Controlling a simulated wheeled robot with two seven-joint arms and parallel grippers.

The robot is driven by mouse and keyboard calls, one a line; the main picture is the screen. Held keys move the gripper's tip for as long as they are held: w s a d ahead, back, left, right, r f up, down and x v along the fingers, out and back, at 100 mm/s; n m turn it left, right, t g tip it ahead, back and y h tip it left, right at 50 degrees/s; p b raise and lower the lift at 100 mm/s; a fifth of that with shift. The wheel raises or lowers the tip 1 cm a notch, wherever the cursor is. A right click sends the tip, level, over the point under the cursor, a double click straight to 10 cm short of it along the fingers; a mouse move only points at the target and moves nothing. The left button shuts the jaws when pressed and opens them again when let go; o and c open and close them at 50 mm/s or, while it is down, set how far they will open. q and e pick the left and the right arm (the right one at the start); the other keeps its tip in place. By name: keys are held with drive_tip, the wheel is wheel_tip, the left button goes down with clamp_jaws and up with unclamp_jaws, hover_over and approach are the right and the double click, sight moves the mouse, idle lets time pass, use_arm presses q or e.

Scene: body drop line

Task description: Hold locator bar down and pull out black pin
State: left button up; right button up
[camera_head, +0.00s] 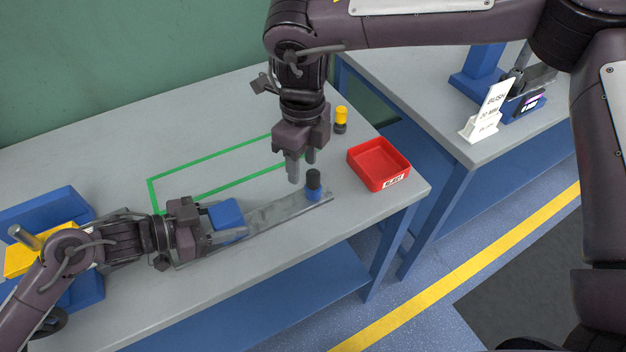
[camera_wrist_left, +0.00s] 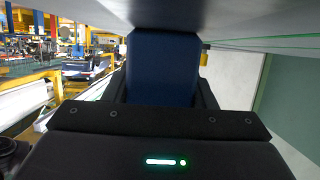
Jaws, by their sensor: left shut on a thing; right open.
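The grey locator bar (camera_head: 272,216) lies along the front of the table. A blue block (camera_head: 227,215) sits on its left part. My left gripper (camera_head: 212,238) is shut on this block, which also fills the space between the fingers in the left wrist view (camera_wrist_left: 162,65). My right gripper (camera_head: 302,170) is open and points down, just left of the pin's top in the picture. I cannot tell the exact gap between them.
A red tray (camera_head: 378,182) stands right of the pin, near the table corner. A yellow-topped black piece (camera_head: 341,117) stands behind it. A green outline (camera_head: 205,166) marks bare table behind the bar. A white sign (camera_head: 488,112) stands on the other table.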

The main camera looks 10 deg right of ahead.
sight(313, 173)
drive_tip(key=shift+w+d+r, duration=0.45)
drive_tip(key=shift+w+d, duration=0.1)
drive_tip(key=shift+d, duration=0.1)
drive_tip(key=shift+w+d+r, duration=0.4)
drive_tip(key=shift+w+d, duration=0.15)
drive_tip(key=shift+d, duration=0.05)
drive_tip(key=shift+f, duration=4.35)
drive_tip(key=shift+c, duration=0.3)
clamp_jaws()
